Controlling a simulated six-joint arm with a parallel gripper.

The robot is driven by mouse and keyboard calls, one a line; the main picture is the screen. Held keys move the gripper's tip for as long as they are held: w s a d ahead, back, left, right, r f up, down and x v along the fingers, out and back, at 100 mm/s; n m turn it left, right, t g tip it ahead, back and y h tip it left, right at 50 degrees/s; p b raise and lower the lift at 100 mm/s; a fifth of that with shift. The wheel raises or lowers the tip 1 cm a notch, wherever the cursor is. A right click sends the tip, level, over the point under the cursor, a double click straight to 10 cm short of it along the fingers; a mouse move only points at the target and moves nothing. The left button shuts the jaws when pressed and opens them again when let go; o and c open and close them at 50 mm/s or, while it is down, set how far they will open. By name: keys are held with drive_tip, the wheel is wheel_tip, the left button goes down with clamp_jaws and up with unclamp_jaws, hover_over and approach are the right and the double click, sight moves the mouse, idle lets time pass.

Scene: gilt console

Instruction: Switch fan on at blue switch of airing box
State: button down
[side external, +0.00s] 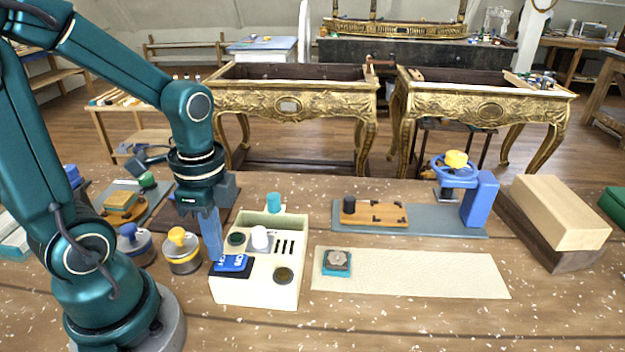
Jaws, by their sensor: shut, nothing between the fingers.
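The airing box (258,292) is a cream box standing on the bench, left of centre. Its blue switch (233,263) lies at the front left of the top, on a black plate, with white lettering too small to read surely. My gripper (214,256) points straight down with its blue fingers shut and empty. The fingertips are at the left end of the blue switch; I cannot tell whether they touch it. The box top also bears a white knob (261,238), a dark green round part (236,239), dark slots (284,247) and a round dark gauge-like disc (284,275).
Yellow-knobbed tins (183,262) stand close left of the box. A teal cylinder (273,202) rises behind it. A cream mat (430,275) with a small teal-based block (337,262) lies to the right. A blue clamp press (480,200) and wooden blocks (560,212) stand farther right.

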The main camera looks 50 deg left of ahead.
drive_tip(key=shift+w+d+r, duration=0.4)
drive_tip(key=shift+w+d, duration=0.1)
drive_tip(key=shift+d, duration=0.05)
drive_tip(key=shift+r, duration=0.15)
wheel_tip(320, 180, up, 14)
drive_tip(key=s+a, duration=0.2)
drive_tip(key=shift+f, duration=0.25)
idle(0.3)
drive_tip(key=shift+d, duration=0.1)
